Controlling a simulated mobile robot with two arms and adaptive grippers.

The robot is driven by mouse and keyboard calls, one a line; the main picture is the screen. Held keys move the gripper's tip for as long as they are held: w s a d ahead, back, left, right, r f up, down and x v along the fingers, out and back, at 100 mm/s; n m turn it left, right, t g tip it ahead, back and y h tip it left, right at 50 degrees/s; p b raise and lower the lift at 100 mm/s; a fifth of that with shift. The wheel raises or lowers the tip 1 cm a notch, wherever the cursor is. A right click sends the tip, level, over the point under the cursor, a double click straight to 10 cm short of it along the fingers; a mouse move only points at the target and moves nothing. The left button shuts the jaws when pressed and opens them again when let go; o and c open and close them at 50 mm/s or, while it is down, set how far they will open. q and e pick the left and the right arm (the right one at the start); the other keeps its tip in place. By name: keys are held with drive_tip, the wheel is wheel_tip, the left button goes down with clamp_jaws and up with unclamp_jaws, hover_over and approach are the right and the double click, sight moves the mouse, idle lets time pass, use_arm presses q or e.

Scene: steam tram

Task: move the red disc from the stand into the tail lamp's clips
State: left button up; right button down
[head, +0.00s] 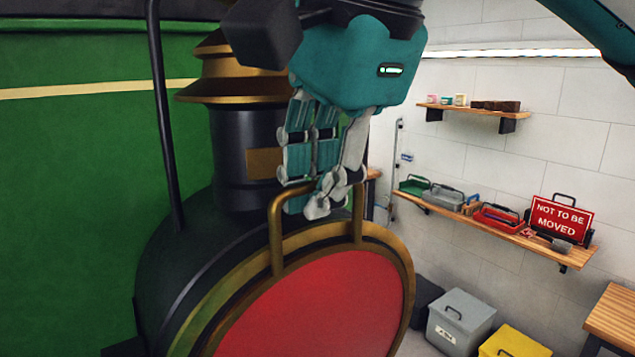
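The red disc (318,305) has a brass rim and a brass loop handle on top. It fills the lower middle of the head view, its lower part cut off. My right gripper (318,198) is above it, its fingers closed around the handle's top bar. The black tail lamp (170,262) with a brass-topped chimney (235,115) is behind the disc, which overlaps its front. A brass ring shows along the disc's left edge. I cannot make out the clips, nor whether the disc touches them. The stand and my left gripper are not in view.
The green tram body (75,200) with a dark rail (165,120) is on the left. A wall shelf (480,228) holds toolboxes and a "NOT TO BE MOVED" sign (560,218). A grey box (460,318) and yellow box (512,342) stand below, near a wooden table (615,315).

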drive_tip(key=shift+f, duration=0.25)
idle(0.3)
drive_tip(key=c, duration=1.4)
unclamp_jaws()
drive_tip(key=shift+o, duration=0.4)
drive_tip(key=o, duration=0.4)
